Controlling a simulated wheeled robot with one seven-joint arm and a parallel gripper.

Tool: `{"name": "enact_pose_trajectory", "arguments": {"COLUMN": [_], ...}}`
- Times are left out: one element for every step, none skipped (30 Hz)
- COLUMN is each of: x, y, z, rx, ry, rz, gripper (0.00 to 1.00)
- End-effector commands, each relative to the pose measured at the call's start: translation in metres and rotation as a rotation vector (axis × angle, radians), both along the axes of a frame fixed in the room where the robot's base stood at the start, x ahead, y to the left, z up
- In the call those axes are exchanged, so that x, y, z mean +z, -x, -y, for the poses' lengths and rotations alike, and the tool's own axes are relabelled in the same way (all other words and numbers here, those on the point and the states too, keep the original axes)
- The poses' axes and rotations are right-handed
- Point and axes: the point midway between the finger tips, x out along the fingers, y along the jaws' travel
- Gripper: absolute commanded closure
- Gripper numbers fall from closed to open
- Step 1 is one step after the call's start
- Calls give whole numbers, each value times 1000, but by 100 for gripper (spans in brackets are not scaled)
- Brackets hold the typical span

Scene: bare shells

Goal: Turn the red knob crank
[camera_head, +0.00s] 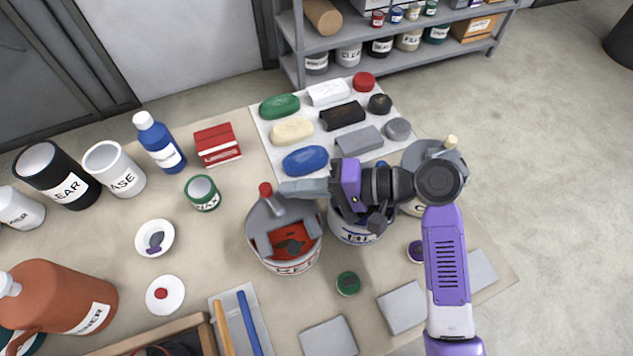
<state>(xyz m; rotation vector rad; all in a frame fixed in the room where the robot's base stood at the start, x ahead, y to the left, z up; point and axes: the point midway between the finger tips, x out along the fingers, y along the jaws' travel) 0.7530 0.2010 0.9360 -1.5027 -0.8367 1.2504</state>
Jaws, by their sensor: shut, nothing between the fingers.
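The red knob (265,189) sits upright on the grey crank plate (266,220) at the far left edge of a can (290,268) holding red contents. The can's label is partly readable. My gripper (288,188) reaches in from the right. Its fingers are shut and empty, with the tips just right of the red knob. A small gap seems to show between tips and knob; contact and exact height are hard to judge. The gripper hides part of the can's far rim.
A second can (352,234) stands under my arm, close to the red one. Another crank with a tan knob (450,142) stands to the right. A green jar (202,193) and a red box (217,144) are left of the knob. Colored blocks lie on a white sheet (262,125) behind.

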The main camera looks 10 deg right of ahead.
Motion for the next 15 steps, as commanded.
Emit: {"name": "enact_pose_trajectory", "arguments": {"x": [-1, -2, -2, -3, -3, -4, -4, -4, -4, -4, -4, -4, -4, -4, -4], "y": [-1, -2, -2, -3, -3, -3, -3, -3, -4, -3, -3, -3, -3, -3, -3], "z": [-5, -7, -9, -10, -11, -12, -12, -12, -13, -13, -13, -12, -12, -12, -12], "rx": [1, 0, 0, 0, 0, -1, -1, -1, -1, -1, -1, -1, -1, -1, -1], "ry": [0, 0, 0, 0, 0, 0, 0, -1, -1, 0, 0, 0, 0, 0, 0], "rz": [0, 0, 0, 0, 0, 1, 1, 1, 1, 1, 1, 1, 1, 1, 1], "gripper": [100, 100, 100, 100, 100, 100, 100, 100, 100, 100, 100, 100, 100, 100, 100]}}
